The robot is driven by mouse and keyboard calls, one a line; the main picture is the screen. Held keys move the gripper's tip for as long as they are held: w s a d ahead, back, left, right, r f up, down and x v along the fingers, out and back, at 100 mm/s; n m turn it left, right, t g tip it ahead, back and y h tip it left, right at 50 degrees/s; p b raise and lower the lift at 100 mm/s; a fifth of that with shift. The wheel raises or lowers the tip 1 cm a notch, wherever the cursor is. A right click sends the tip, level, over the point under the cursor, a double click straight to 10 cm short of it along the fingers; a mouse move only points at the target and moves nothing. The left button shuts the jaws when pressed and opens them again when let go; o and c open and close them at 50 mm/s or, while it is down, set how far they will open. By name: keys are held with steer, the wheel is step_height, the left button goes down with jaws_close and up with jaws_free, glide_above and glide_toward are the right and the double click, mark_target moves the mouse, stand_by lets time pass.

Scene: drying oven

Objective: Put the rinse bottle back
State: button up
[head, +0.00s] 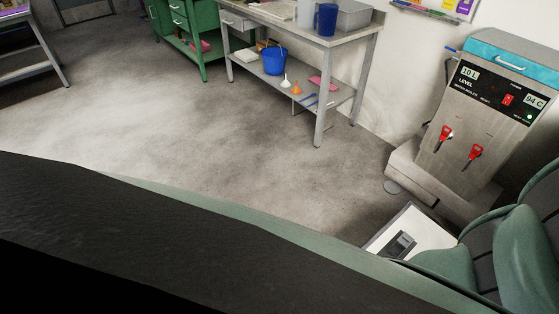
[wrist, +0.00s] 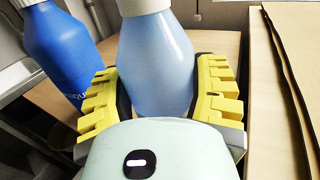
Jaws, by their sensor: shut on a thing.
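In the wrist view, my gripper (wrist: 160,100) has its yellow fingers closed around a pale blue bottle (wrist: 155,62) with a white cap. The bottle looks upright, and its lower end is hidden behind my gripper's body. A darker blue bottle (wrist: 62,58) with a white top stands to the left, close beside the left finger. I cannot tell for sure which of the two is the rinse bottle. My gripper and both bottles are out of the head view.
In the wrist view, a brown surface (wrist: 215,45) lies behind the bottle, and tan board-like sheets (wrist: 285,35) are at the right. The head view shows a workbench (head: 250,30) with a blue bucket (head: 273,61) below, a water boiler (head: 485,110) and open grey floor.

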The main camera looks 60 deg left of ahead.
steer(key=shift+r, duration=0.15)
steer(key=o, duration=1.3)
steer(key=shift+f, duration=0.2)
